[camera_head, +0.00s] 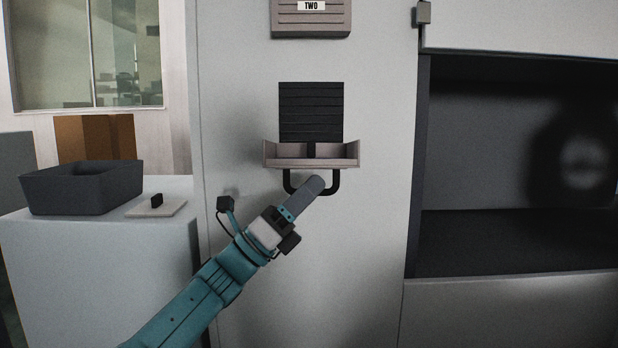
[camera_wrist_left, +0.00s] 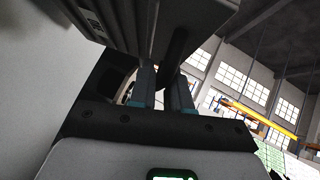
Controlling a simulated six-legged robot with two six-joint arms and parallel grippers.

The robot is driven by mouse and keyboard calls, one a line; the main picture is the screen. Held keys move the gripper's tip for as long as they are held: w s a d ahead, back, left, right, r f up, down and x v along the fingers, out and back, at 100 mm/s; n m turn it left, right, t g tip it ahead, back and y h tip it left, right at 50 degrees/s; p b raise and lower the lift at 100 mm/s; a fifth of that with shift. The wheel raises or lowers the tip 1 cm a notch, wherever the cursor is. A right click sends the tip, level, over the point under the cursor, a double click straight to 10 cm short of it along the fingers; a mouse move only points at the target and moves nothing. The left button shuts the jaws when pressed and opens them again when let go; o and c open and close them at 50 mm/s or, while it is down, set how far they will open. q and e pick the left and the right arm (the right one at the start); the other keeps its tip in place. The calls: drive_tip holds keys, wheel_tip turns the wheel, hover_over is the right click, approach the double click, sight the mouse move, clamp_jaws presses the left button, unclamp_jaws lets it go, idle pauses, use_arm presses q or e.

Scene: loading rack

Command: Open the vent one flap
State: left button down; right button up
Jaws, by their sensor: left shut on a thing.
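The lower vent flap (camera_head: 338,163) is pale grey and tilted outward from the wall panel, its inner side showing like a shallow tray. Above it the dark slatted vent opening (camera_head: 310,110) is uncovered. No label ONE shows on the flap. A black U-shaped handle (camera_head: 289,184) hangs under its front edge. My left gripper (camera_head: 314,187) is shut on the handle, near its lower right part. In the left wrist view the two fingers (camera_wrist_left: 163,88) close around the dark handle (camera_wrist_left: 178,52), under the ribbed grey flap (camera_wrist_left: 120,18). My right gripper is not in view.
A shut vent flap labelled TWO (camera_head: 311,28) sits higher on the same panel. A dark recess (camera_head: 510,150) opens to the right. At left, a grey cabinet (camera_head: 110,250) holds a dark bin (camera_head: 75,190) and a small plate with a black knob (camera_head: 157,207).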

use_arm(q)
drive_tip(key=f+m+g, duration=0.1)
drive_tip(key=m+g+h+p, duration=0.1)
drive_tip(key=m+g, duration=0.1)
drive_tip(key=shift+w+f+m, duration=0.3)
drive_tip(key=shift+w+f, duration=0.05)
drive_tip(key=shift+f, duration=0.05)
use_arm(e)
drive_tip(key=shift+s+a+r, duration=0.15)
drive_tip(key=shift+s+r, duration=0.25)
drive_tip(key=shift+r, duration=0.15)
use_arm(q)
drive_tip(key=c, duration=1.2)
unclamp_jaws()
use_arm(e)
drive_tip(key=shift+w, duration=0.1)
use_arm(q)
drive_tip(key=b+v, duration=0.2)
drive_tip(key=v, duration=1.4)
drive_tip(key=shift+a+f+b, duration=0.15)
drive_tip(key=shift+b, duration=0.25)
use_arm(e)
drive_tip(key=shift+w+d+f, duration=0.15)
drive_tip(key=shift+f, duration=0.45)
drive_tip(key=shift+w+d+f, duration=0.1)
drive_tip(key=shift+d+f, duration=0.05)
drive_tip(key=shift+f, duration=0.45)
